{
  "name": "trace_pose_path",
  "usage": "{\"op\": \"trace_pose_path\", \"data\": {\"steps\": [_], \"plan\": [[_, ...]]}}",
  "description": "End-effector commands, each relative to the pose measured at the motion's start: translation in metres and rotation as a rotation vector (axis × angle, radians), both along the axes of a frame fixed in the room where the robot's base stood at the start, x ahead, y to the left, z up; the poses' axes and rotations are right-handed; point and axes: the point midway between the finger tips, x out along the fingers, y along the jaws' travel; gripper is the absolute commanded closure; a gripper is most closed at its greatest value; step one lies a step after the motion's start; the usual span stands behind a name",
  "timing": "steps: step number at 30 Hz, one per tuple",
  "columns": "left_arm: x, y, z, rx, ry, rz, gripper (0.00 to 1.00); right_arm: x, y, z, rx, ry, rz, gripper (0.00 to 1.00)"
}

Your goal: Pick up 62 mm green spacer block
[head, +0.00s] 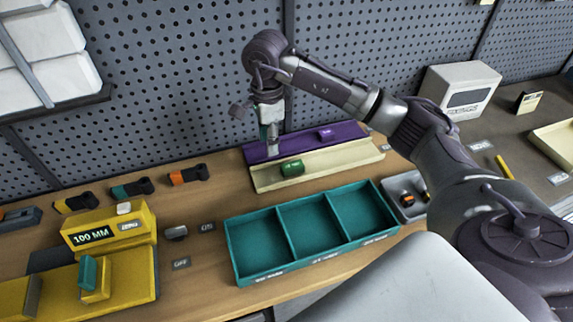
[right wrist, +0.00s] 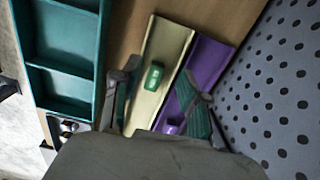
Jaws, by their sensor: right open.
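A green block (head: 292,168) lies in the cream tray (head: 345,160) in the middle of the head view. It also shows in the right wrist view (right wrist: 153,76), with pale marking on its top. My right gripper (head: 272,146) is above the trays, left of and behind the green block in the head view, apart from it. In the right wrist view its two fingers (right wrist: 158,92) are spread, with the green block seen between and beyond them. The gripper is open and empty. My left gripper is not in view.
A purple tray (head: 350,131) with a purple block (head: 325,133) lies behind the cream tray. A teal three-compartment bin (head: 258,275) stands in front, looking empty. A yellow gauge (head: 108,232) reading 100 MM is at left. A perforated wall (head: 190,90) rises behind.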

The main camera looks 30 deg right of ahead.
Motion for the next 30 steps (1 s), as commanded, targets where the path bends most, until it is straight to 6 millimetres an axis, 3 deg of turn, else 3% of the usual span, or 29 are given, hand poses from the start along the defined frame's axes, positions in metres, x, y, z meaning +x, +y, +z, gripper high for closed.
{"op": "trace_pose_path", "data": {"steps": [1,3,6,11,18,23,30], "plan": [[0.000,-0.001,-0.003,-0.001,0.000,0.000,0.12,0.001,-0.020,0.006,-0.072,0.009,-0.014,0.56],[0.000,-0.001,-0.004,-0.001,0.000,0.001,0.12,-0.001,-0.037,0.012,-0.136,0.024,-0.028,0.56],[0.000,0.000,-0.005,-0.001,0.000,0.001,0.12,-0.003,-0.047,0.010,-0.172,0.037,-0.036,0.56],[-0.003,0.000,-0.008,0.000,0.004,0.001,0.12,-0.005,-0.051,-0.019,-0.173,0.043,-0.037,0.56],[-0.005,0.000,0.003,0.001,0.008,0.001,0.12,-0.006,-0.057,-0.057,-0.172,0.040,-0.037,0.56],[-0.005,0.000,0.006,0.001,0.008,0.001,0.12,-0.006,-0.058,-0.068,-0.171,0.037,-0.036,0.56],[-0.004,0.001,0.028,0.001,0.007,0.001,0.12,-0.008,-0.060,-0.097,-0.170,0.041,-0.037,0.56]]}}
